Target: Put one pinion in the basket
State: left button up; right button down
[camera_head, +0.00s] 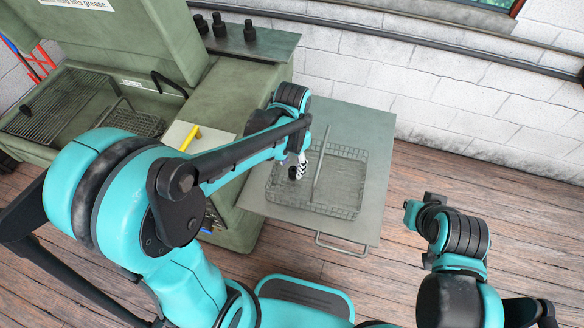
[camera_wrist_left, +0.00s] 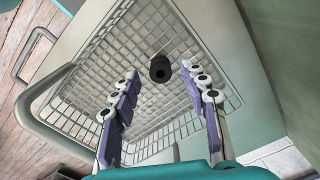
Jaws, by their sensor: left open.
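The wire basket (camera_head: 340,182) with an upright handle rests on the grey side shelf. A black pinion (camera_head: 292,173) shows inside the basket's left part, below my left gripper (camera_head: 300,164). In the left wrist view the pinion (camera_wrist_left: 160,69) lies against the mesh floor, between and beyond the fingertips, with no finger visibly touching it. My left gripper is open and empty over the basket. Several more black pinions (camera_head: 249,31) stand on the back ledge. My right gripper (camera_head: 426,204) is over the floor at the right, its fingers not clear.
A green washer cabinet (camera_head: 219,92) with a raised lid stands at the left, holding a grille (camera_head: 60,105) and another mesh basket (camera_head: 135,120). A white brick wall is behind; wooden floor is clear at right.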

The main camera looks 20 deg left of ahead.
pick_arm(q)
notch_tip(320, 180, up, 6)
jog(key=r+p, duration=0.1)
jog(key=p, duration=0.1)
jog(key=s+a+r+n+t, duration=0.4)
jog(key=s+t, duration=0.3)
jog(key=s, duration=0.2)
jog(key=shift+a+n, duration=0.4)
jog(key=shift+n, duration=0.5)
jog(key=shift+f, duration=0.1)
